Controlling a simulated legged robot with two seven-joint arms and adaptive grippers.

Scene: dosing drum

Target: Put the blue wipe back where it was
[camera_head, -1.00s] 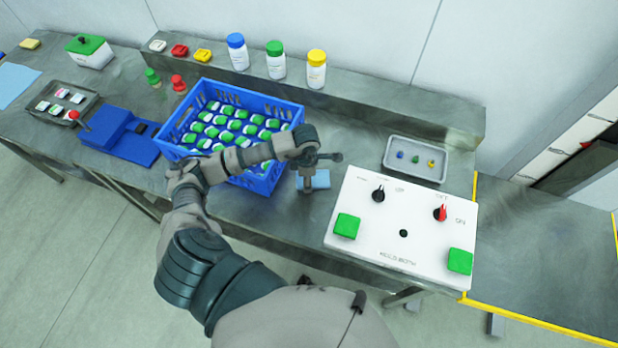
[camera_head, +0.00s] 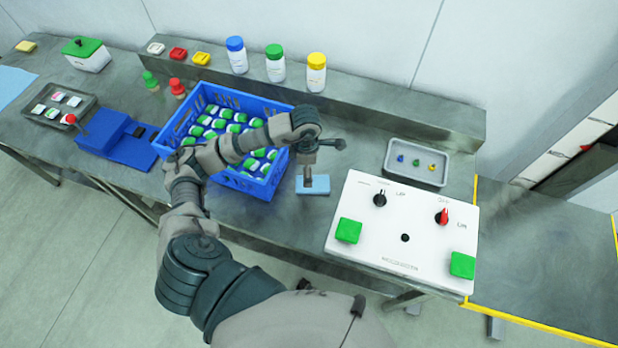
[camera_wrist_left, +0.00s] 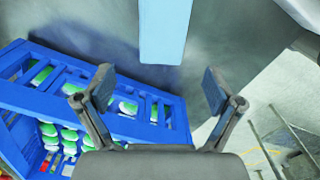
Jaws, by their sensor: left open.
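The light blue wipe (camera_head: 320,186) lies on the metal bench between the blue crate and the white control panel. In the left wrist view the wipe (camera_wrist_left: 165,32) shows at the top, beyond the fingertips. My left gripper (camera_head: 307,178) is over the wipe in the head view and hides part of it. In the left wrist view its two fingers (camera_wrist_left: 157,88) are spread apart with nothing between them. I cannot tell the exact height of the fingertips above the wipe. My right gripper is not in view.
The blue crate (camera_head: 277,182) with green-capped bottles stands left of the gripper. The white control panel (camera_head: 400,250) with green buttons is close on the right. A grey tray (camera_head: 416,181) lies behind the panel. Capped bottles stand on the rear ledge (camera_head: 390,115).

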